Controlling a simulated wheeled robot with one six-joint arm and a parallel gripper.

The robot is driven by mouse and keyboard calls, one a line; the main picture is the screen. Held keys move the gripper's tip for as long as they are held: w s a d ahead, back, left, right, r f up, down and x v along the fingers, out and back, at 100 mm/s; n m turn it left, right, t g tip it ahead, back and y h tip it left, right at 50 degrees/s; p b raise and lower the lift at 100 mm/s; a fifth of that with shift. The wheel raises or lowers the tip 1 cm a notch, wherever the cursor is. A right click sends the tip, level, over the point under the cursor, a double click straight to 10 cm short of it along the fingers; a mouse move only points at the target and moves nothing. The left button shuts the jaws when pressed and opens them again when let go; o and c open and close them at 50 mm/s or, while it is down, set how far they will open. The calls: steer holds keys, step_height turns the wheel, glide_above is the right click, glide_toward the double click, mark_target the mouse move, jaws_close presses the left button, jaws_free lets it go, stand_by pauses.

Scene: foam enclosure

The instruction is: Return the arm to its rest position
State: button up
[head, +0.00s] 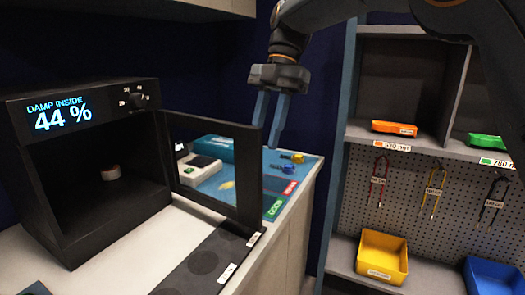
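My gripper (269,122) hangs from my raised arm at the upper middle of the head view, fingers pointing down. Its two blue-grey fingers are apart with nothing between them, so it is open and empty. I cannot tell how far the fingertips are from the door frame. The upper part of my arm runs out of the picture at the top right.
A blue mat (222,183) lies behind the door.

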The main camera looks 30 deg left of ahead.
steer(key=shift+w+r, duration=0.15)
steer(key=shift+r, duration=0.3)
steer(key=w+d+f+m+t, duration=0.1)
steer(key=w+d+f+m, duration=0.1)
steer(key=d+f+m, duration=0.55)
steer(key=w+d+f+m+t, duration=0.15)
steer(key=d+m, duration=0.35)
steer(key=d, duration=0.5)
steer(key=w+d+f+m, duration=0.1)
steer(key=d+f+m, duration=0.5)
steer(key=d, duration=0.3)
steer(key=s+d+f+m+t, duration=0.1)
steer(key=s+d+f+m, duration=0.5)
steer(key=d, duration=0.4)
steer(key=s+d+f+m+t, duration=0.1)
steer(key=s+d+f+m, duration=0.5)
steer(key=s+d+m, duration=0.3)
steer(key=shift+s+d+f+m+h, duration=0.25)
steer(key=shift+d+m+h, duration=0.1)
steer(key=shift+d, duration=0.1)
steer(key=shift+a, duration=0.1)
